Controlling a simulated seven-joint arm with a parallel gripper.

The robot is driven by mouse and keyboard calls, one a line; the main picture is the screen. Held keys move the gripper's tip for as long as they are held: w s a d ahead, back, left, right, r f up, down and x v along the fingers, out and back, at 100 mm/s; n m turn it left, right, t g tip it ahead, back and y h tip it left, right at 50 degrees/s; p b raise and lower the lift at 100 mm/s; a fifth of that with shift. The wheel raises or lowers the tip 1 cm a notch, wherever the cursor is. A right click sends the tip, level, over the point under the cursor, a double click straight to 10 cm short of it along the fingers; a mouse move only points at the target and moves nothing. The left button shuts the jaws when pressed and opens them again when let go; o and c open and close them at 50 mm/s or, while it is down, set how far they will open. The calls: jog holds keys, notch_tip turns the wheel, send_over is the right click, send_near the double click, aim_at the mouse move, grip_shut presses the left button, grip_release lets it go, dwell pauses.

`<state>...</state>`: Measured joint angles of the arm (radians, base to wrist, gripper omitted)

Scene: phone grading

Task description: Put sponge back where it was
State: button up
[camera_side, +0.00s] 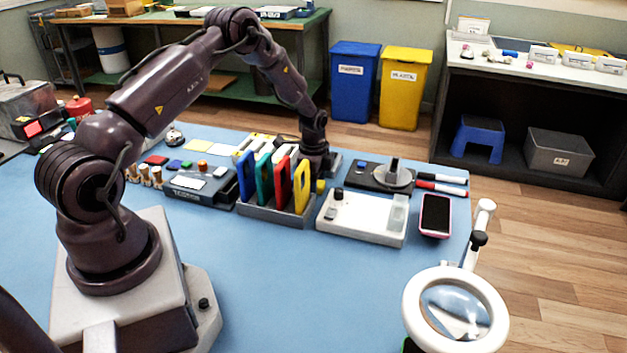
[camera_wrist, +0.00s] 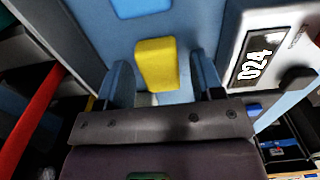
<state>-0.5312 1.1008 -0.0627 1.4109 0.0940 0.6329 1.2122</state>
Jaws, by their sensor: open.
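The yellow sponge (camera_wrist: 155,65) shows in the camera_wrist view as a small yellow block on a blue surface. It lies between and slightly beyond the fingertips of my gripper (camera_wrist: 165,82), with a gap on each side. In the camera_side view, a small yellow patch (camera_side: 320,186), likely the sponge, shows just below my gripper (camera_side: 316,165). My gripper is low over the blue mat, behind the rack of coloured cases, and open. The rack partly hides the fingers there, so I cannot tell their exact height.
The rack (camera_side: 272,213) with several upright coloured cases stands in front of my gripper. A white device (camera_side: 350,224) is close on the right, with a pink-edged phone (camera_side: 435,214) beyond it. A magnifier lamp (camera_side: 412,312) stands front right. The front mat is clear.

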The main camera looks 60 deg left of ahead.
jog(key=s+d+r+n+t, duration=0.1)
jog(key=d+r, duration=0.2)
jog(key=r, duration=0.8)
jog(key=d+r+n, duration=0.1)
jog(key=d+r, duration=0.2)
jog(key=r, duration=0.8)
jog(key=s+d+r+n+t+y, duration=0.1)
jog(key=s+d+r+n+t, duration=0.1)
jog(key=s+d+r, duration=0.55)
jog(key=s+d+r+n+t, duration=0.1)
jog(key=s+d+r+n, duration=0.1)
jog(key=s+d, duration=0.2)
jog(key=s+d+r+n+t+h, duration=0.1)
jog(key=s+d+r+n, duration=0.2)
jog(key=s, duration=0.7)
jog(key=shift+d+t, duration=0.3)
jog(key=shift+d, duration=0.7)
